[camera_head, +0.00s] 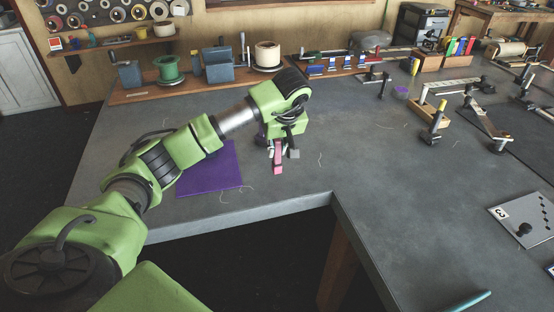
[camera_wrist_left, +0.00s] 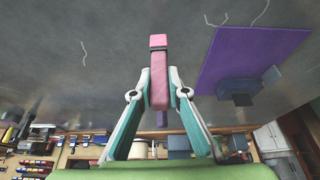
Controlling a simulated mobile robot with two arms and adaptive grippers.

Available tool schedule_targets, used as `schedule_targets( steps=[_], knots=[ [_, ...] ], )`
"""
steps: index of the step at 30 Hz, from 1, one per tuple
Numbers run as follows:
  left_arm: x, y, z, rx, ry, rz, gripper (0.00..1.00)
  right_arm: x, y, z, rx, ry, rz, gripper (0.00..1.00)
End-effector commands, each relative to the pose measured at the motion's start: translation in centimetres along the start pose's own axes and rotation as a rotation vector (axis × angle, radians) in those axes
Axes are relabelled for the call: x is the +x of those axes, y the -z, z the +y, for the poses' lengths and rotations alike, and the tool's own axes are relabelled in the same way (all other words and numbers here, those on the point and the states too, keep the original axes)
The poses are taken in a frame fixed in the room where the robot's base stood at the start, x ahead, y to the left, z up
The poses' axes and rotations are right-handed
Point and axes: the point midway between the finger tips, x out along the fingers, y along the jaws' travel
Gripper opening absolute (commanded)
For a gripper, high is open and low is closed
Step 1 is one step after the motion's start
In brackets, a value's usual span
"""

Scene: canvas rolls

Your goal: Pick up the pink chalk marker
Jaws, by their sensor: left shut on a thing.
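The pink chalk marker (camera_head: 278,155) is held in my left gripper (camera_head: 280,150), whose arm comes in from the left in the head view. In the left wrist view the pink marker (camera_wrist_left: 158,75), with a dark band near one end, lies between the two fingers of my left gripper (camera_wrist_left: 159,88), which are shut on it. From these views I cannot tell whether the marker touches the grey table (camera_head: 310,180). My right gripper is not in view.
A purple mat (camera_head: 222,178) lies on the table left of the gripper. A wooden shelf with a green spool (camera_head: 170,70) and blue boxes stands behind. Clamps and a marker holder (camera_head: 429,130) stand to the right. The table's inner corner (camera_head: 333,194) is in front.

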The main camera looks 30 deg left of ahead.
Motion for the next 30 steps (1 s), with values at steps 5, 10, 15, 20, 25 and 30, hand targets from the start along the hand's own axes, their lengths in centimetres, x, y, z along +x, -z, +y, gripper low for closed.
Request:
schedule_targets(
  steps=[5,10,15,20,25,30],
  knots=[
    [-5.0,-0.9,-2.4,0.002,-0.006,0.009,0.00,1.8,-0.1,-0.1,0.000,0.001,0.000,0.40],
    [-8.7,-2.6,-5.1,0.003,0.000,0.007,0.00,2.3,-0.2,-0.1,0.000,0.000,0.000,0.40],
    [-11.3,-4.3,-7.1,0.002,-0.002,0.007,0.00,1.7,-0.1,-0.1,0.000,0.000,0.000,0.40],
    [-12.6,-5.5,-8.3,0.002,-0.001,0.003,0.00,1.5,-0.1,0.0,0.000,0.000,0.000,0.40],
    [-13.1,-6.1,-8.9,0.001,0.000,0.001,0.00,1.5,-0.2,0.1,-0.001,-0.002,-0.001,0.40],
    [-13.1,-6.2,-9.0,0.000,0.000,0.000,0.00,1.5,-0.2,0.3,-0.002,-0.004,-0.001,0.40]
  ],
)
